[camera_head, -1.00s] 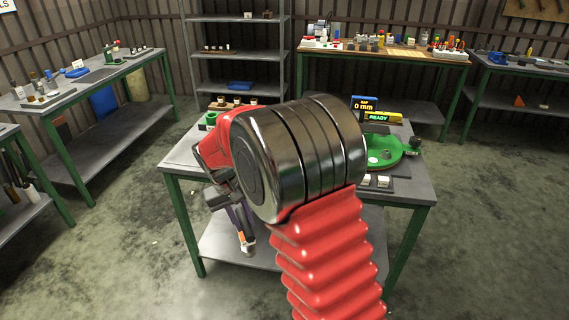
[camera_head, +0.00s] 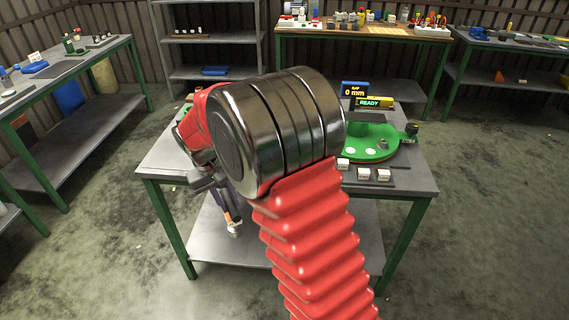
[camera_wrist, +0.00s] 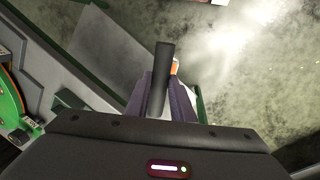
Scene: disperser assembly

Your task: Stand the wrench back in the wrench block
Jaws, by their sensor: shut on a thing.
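My gripper (camera_head: 226,208) points down beside the front left of the near table, its purple fingers partly hidden by my arm. It is shut on the wrench (camera_head: 234,228), whose silver end and orange band show below the fingers. In the wrist view, a dark bar (camera_wrist: 160,78), seemingly the wrench handle, stands up between the purple fingers of my gripper (camera_wrist: 166,98). A bit of orange shows just beyond it. I cannot pick out the wrench block; my arm hides much of the table's left part.
The near table (camera_head: 410,178) carries a green round device (camera_head: 378,150), a display reading "0 mm" and "READY" (camera_head: 368,95), and small white-topped blocks (camera_head: 372,175) at its front right. A lower shelf (camera_head: 330,235) lies beneath. Open floor surrounds the table.

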